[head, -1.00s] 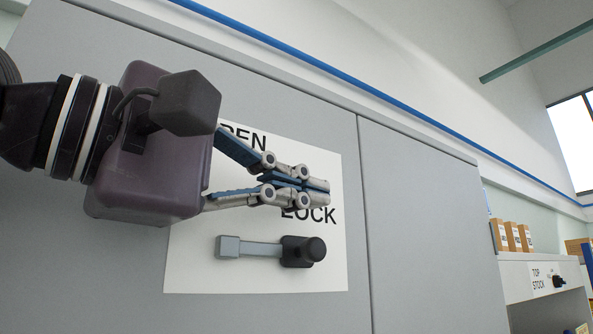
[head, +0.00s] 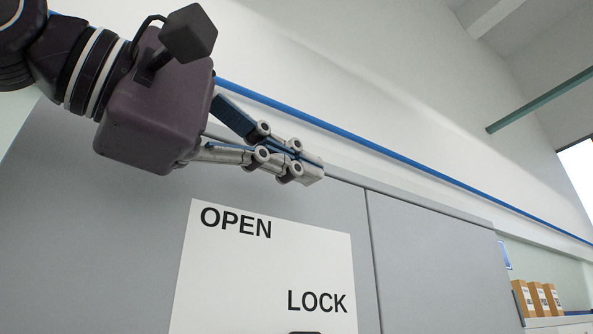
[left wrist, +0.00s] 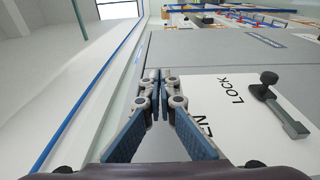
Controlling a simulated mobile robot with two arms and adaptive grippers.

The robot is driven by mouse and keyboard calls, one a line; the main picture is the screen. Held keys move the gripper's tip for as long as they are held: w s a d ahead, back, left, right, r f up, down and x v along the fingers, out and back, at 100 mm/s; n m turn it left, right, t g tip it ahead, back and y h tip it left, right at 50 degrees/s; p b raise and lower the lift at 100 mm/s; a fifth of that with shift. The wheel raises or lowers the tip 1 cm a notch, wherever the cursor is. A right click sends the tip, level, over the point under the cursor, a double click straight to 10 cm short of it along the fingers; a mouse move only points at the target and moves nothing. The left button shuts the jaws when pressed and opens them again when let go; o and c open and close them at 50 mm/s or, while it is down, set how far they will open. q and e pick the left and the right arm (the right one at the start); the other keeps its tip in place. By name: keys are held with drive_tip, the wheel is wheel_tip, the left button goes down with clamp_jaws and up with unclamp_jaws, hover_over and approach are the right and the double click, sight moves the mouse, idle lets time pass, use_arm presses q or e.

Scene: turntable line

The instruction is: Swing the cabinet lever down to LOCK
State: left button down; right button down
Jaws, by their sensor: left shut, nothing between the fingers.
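The grey cabinet (head: 105,235) bears a white sign (head: 265,270) with OPEN at upper left and LOCK at lower right. In the head view only a dark sliver of the lever's knob end shows at the bottom edge under LOCK. The left wrist view shows the lever (left wrist: 290,120), a grey bar with a dark knob (left wrist: 268,78) beside the word LOCK and a grey block at its other end. My left gripper (head: 316,172) is shut and empty, above the sign near the cabinet's top edge, apart from the lever. My right gripper is not in view.
A blue strip (head: 400,162) runs along the wall above the cabinet. Small brown boxes (head: 537,298) stand on a shelf at the right. The space in front of the sign is clear.

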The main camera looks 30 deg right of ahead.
use_arm(q)
drive_tip(key=shift+w+r, duration=0.2)
drive_tip(key=shift+r, duration=0.75)
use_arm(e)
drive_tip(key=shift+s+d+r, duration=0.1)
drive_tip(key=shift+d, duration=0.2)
use_arm(q)
drive_tip(key=shift+s+a, duration=0.1)
drive_tip(key=shift+s, duration=0.05)
